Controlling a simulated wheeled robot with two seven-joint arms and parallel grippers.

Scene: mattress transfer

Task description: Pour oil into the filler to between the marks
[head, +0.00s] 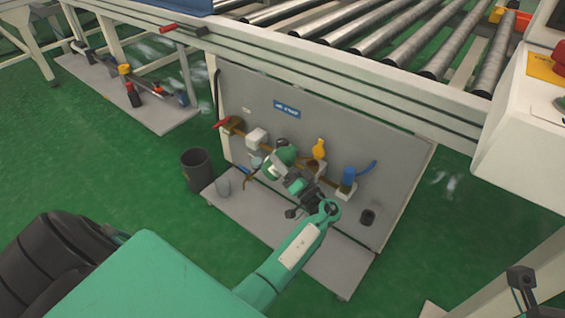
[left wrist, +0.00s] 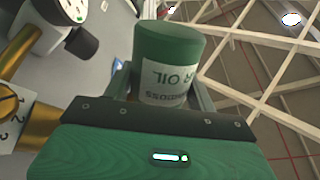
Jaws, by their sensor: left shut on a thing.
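My left gripper (head: 286,168) is shut on a green oil bottle (head: 285,153) in front of the grey panel (head: 262,95). In the left wrist view the bottle (left wrist: 168,60) sits between the fingers, its "OIL" label upside down in the picture. On the panel, a brass-coloured line carries several fittings, including a yellow one (head: 319,149) and a blue-topped unit (head: 348,178). I cannot tell which is the filler; no level marks or oil flow can be made out. A dark gripper, seemingly my right one (head: 522,282), is at the lower right, its jaws unclear.
In the left wrist view, a round gauge (left wrist: 38,22) and brass pipe (left wrist: 38,125) are close by. Green floor is open at left.

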